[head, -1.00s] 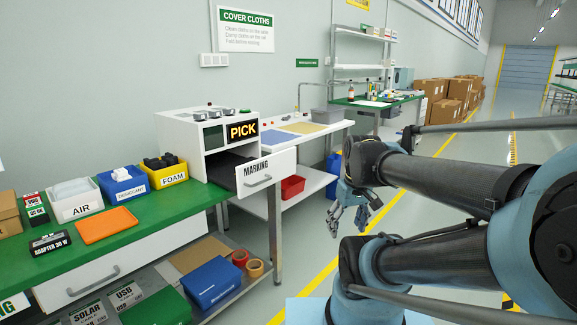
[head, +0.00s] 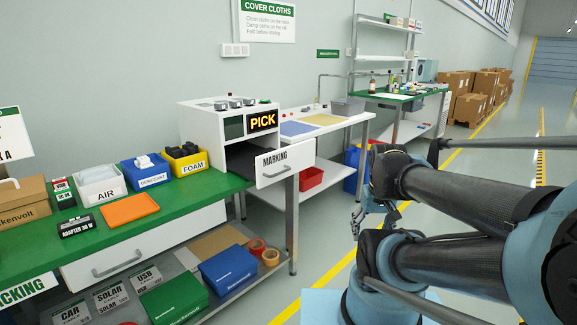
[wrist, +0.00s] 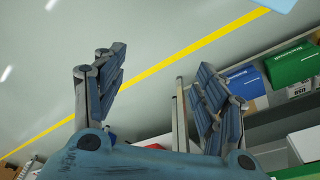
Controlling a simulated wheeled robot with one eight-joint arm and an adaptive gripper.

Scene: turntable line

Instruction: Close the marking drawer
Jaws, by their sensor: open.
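The marking drawer (head: 286,162) is a white drawer lettered MARKING with a grey bar handle. It stands pulled out from the white cabinet (head: 205,128) with the PICK display, at the right end of the green bench. My gripper (head: 382,220) is to the right of the drawer and lower in the picture, over the floor and apart from the drawer. In the wrist view my gripper (wrist: 150,95) has its two fingers spread with nothing between them. The drawer is not seen in the wrist view.
The green bench (head: 75,238) carries an orange tray (head: 129,209) and small bins. Its lower shelf holds a blue box (head: 229,266) and a green box (head: 174,300). A white table (head: 345,121) stands behind the drawer. The floor right of the bench is clear, with a yellow line.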

